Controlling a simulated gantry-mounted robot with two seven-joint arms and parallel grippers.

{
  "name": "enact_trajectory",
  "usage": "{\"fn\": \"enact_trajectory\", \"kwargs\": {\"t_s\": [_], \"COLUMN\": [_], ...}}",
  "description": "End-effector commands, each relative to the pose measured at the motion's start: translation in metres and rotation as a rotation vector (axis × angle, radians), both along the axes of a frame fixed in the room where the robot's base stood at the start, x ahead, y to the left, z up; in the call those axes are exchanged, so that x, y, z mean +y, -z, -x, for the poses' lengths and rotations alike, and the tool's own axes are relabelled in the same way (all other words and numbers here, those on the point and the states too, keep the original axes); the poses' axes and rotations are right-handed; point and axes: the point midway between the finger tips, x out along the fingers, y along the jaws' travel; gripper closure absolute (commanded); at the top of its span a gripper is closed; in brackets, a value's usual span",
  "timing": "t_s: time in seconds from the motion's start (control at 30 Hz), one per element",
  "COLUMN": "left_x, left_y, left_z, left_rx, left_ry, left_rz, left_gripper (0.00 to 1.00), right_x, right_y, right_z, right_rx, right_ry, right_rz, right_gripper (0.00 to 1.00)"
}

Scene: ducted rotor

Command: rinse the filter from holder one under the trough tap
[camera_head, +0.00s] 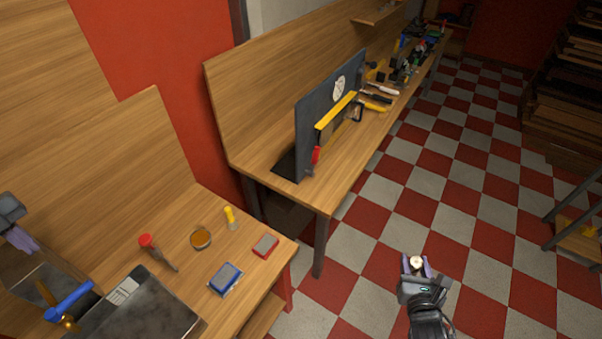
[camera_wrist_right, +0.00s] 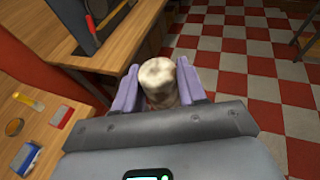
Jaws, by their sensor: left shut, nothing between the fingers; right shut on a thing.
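My right gripper (camera_head: 416,265) is shut on a short cream cylinder, the filter (camera_wrist_right: 157,75), blotched with brown. The filter sits between the purple fingers, held over the checkered floor to the right of the benches. My left gripper (camera_head: 20,240) shows at the far left edge, partly cut off, with its purple fingers shut and empty. The tap (camera_head: 68,318), brass with a blue lever, stands at the lower left by the dark grey trough (camera_head: 140,308), which is cut off by the frame bottom. I cannot make out holder one.
A far bench (camera_head: 340,175) carries a dark upright panel (camera_head: 318,115) and several tools. Open floor lies right.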

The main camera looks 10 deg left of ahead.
Motion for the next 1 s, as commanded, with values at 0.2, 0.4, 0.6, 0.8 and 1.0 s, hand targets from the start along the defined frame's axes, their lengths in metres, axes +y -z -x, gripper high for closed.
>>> {"fn": "enact_trajectory", "kwargs": {"t_s": [0.2, 0.4, 0.6, 0.8, 1.0], "left_x": [-0.011, -0.021, -0.04, -0.056, -0.06], "left_y": [0.034, 0.07, 0.082, 0.088, 0.09], "left_z": [0.005, 0.009, 0.016, 0.023, 0.026], "left_rx": [0.001, 0.002, -0.002, -0.002, -0.001], "left_ry": [0.002, 0.003, 0.004, 0.002, 0.001], "left_rz": [0.006, 0.006, 0.005, 0.003, 0.003], "left_gripper": [1.0, 1.0, 1.0, 1.0, 1.0], "right_x": [0.0, 0.0, 0.0, 0.0, 0.0], "right_y": [-0.006, -0.011, -0.022, -0.028, -0.029], "right_z": [0.0, 0.0, 0.0, 0.0, 0.0], "right_rx": [0.0, 0.0, 0.0, 0.0, 0.0], "right_ry": [0.0, 0.0, 0.0, 0.0, 0.0], "right_rz": [0.0, 0.0, 0.0, 0.0, 0.0], "right_gripper": [0.89, 0.89, 0.89, 0.89, 0.89]}}
